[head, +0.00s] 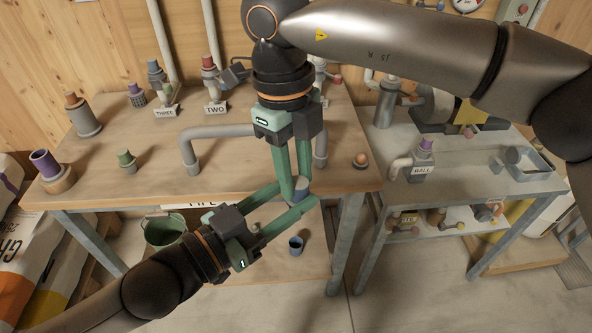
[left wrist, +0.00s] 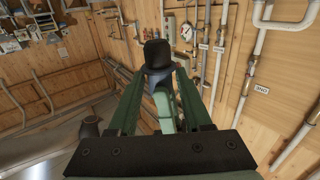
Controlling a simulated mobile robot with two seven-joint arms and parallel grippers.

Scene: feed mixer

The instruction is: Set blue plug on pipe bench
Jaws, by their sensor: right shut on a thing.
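The blue plug (head: 301,187) is held in my right gripper (head: 296,183), which points down in front of the pipe bench's front edge. The pipe bench (head: 105,185) is the wooden-topped table at left, its front label partly hidden by my left arm. My left gripper (head: 297,196) reaches in from lower left, its open fingers on either side of the plug and the right fingertips. In the left wrist view a dark-topped, blue-grey shape (left wrist: 159,75) shows between the left fingers; whether they touch it is unclear.
A grey bent pipe (head: 215,131) stands on the bench, with capped fittings such as the purple-topped one (head: 45,165) and green-topped one (head: 126,160). A metal table (head: 450,170) stands right. The bench's front left-middle is clear.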

